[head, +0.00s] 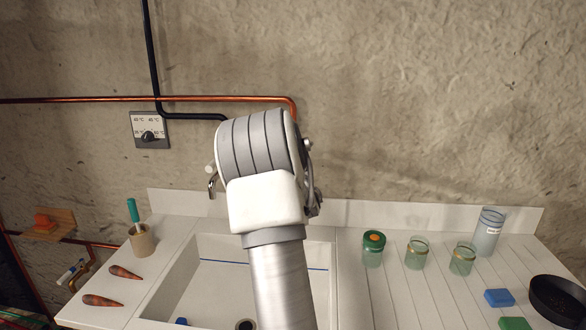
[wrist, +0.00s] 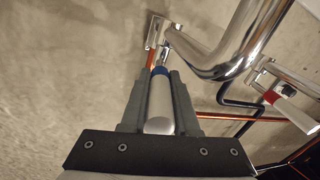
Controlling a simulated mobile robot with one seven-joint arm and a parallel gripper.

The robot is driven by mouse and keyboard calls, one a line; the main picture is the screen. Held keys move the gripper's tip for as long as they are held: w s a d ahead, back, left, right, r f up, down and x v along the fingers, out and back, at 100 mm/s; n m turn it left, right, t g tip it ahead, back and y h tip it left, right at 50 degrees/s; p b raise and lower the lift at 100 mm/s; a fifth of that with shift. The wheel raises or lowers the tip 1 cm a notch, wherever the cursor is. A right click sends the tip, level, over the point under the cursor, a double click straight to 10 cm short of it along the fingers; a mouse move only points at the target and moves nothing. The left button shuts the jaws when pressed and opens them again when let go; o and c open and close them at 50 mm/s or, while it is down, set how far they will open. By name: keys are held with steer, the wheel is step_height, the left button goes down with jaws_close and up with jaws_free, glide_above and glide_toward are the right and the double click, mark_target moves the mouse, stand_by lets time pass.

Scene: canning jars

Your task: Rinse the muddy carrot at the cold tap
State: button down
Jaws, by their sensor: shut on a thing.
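In the wrist view my gripper (wrist: 160,76) is shut on the cold tap's handle (wrist: 160,104), a pale round lever with a blue band. The curved chrome spout (wrist: 228,60) and the red-banded hot handle (wrist: 282,100) are to its right. No water shows, but the spout's mouth is out of view. In the head view my arm hides my gripper and most of the tap. Two brownish-orange carrots, a farther one (head: 125,272) and a nearer one (head: 102,300), lie left of the sink; I cannot tell which is muddy.
The white sink (head: 205,275) has a blue line and a dark drain (head: 245,325). A brush stands in a holder (head: 142,241) at left. Right are a lidded jar (head: 373,250), open jars (head: 416,254) (head: 462,260), a tall container (head: 487,232) and a black pan (head: 560,298).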

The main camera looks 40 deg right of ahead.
steer(key=c, duration=0.7)
jaws_free()
steer(key=b+v, duration=0.2)
steer(key=v, duration=1.5)
steer(key=shift+s+a+b, duration=0.15)
steer(key=shift+s+b, duration=0.05)
steer(key=shift+b, duration=0.1)
